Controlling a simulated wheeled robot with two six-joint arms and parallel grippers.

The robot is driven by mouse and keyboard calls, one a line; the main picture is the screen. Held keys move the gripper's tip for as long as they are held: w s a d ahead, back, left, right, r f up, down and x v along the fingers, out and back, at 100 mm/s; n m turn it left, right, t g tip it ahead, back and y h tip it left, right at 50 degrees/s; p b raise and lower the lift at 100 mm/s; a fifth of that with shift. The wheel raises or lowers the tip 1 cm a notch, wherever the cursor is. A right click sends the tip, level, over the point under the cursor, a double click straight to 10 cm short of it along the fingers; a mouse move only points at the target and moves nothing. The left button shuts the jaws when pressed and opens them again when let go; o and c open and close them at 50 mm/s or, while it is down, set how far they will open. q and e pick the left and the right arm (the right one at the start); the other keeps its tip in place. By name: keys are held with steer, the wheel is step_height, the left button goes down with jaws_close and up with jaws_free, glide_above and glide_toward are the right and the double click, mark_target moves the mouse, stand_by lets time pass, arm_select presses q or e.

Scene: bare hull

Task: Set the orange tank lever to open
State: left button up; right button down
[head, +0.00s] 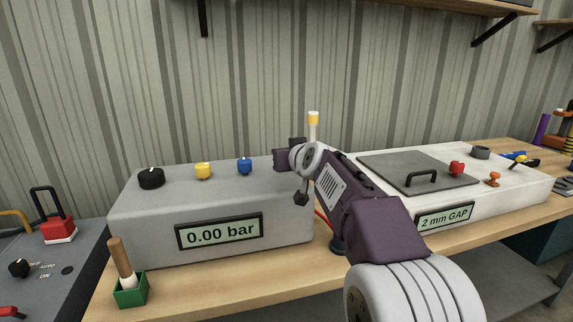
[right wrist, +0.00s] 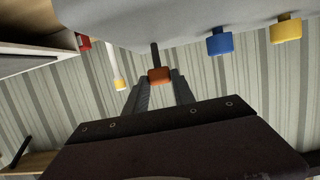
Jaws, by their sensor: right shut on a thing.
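The orange tank lever (right wrist: 159,75) shows in the right wrist view as an orange tip on a dark stem, beside the grey box (right wrist: 150,17). My right gripper (right wrist: 160,84) has its two fingers on either side of the orange tip and is shut on it. In the head view my right gripper (head: 281,160) is at the right end of the grey box (head: 150,222), and the lever is hidden behind it. The box's display (head: 219,232) reads 0.00 bar. My left gripper is in neither view.
A black knob (head: 151,178), a yellow knob (head: 203,170) and a blue knob (head: 245,166) stand on the grey box. A white post with a yellow top (head: 313,118) rises behind my wrist. A white unit (head: 400,208) with a dark hatch is at the right.

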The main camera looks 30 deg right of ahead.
steer(key=shift+f, duration=0.15)
steer(key=c, duration=1)
jaws_free()
steer(key=shift+c, duration=0.2)
steer(key=v, duration=0.9)
